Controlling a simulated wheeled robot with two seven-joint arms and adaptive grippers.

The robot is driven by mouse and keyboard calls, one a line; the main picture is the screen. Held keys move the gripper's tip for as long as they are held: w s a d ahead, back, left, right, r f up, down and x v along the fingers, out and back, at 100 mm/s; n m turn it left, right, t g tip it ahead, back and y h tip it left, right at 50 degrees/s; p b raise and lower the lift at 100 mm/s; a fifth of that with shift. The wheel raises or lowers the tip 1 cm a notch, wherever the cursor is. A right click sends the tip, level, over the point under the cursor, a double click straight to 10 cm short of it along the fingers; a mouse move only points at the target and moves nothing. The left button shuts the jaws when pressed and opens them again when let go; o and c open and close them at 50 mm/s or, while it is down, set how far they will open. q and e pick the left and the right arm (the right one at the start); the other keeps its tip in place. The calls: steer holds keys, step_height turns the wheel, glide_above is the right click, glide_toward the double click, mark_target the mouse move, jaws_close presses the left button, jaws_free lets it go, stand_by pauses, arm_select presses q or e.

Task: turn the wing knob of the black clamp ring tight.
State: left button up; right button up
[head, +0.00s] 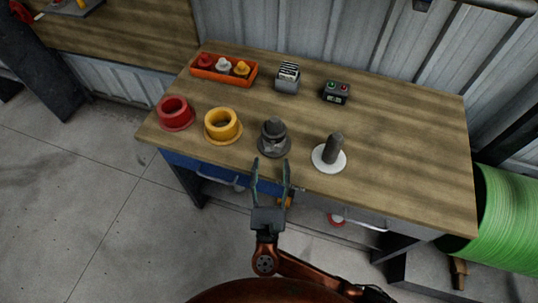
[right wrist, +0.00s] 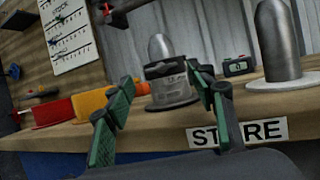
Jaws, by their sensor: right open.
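The black clamp ring (head: 274,143) sits around a dark grey round-topped post on a flanged base, near the table's front edge. In the right wrist view the clamp ring (right wrist: 167,70) shows as a dark band below the post's pale top. Its wing knob is too small to make out clearly. My right gripper (head: 270,163) is open and empty, just in front of the clamp ring at the table's front edge. In the right wrist view its green-padded fingers (right wrist: 161,76) stand apart on either side of the ring. My left gripper is not in view.
A yellow collar (head: 223,138) and a red collar (head: 175,125) stand left of the post. A grey post on a white disc (head: 329,166) stands to the right. Behind are an orange tray (head: 223,79), a grey block and a button box (head: 336,99). The table's right side is clear.

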mark_target(273, 150)
steer(key=shift+x, duration=1.45)
steer(key=shift+d, duration=0.15)
steer(key=shift+c, duration=0.2)
steer(key=c, duration=1.1)
steer(key=shift+a, duration=0.2)
steer(key=shift+m, duration=0.3)
